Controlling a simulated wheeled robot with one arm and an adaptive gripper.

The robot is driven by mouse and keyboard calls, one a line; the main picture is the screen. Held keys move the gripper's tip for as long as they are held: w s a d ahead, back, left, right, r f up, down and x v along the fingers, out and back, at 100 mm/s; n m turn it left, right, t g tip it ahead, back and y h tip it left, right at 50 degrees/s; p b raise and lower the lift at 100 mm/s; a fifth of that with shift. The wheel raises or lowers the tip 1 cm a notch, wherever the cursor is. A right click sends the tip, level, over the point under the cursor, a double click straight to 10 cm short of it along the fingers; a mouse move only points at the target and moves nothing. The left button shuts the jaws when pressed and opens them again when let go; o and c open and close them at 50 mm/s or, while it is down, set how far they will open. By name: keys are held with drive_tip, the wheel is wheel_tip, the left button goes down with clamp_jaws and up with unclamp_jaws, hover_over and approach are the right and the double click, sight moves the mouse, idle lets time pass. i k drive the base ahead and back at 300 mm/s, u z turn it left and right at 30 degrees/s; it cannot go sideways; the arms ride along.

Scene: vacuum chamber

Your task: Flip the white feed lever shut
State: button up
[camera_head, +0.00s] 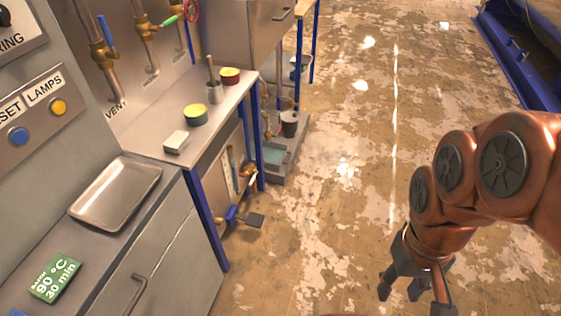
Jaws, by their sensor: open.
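I cannot pick out the white feed lever for sure. A small pale lever-like part (252,183) shows low under the side counter, beside a blue leg; it is too small to tell what it is or how it is set. My gripper (414,290) hangs at the lower right over the bare floor, fingers down, open and empty. It is well to the right of the counter and touches nothing.
A blue-handled valve marked VENT (103,30) and a green-handled valve (170,20) are on the back panel. A metal tray (118,190) lies on the nearer cabinet. The central floor (335,200) is clear.

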sight(252, 180)
drive_tip(key=u, duration=0.3)
drive_tip(key=i, duration=1.5)
drive_tip(key=u, duration=0.75)
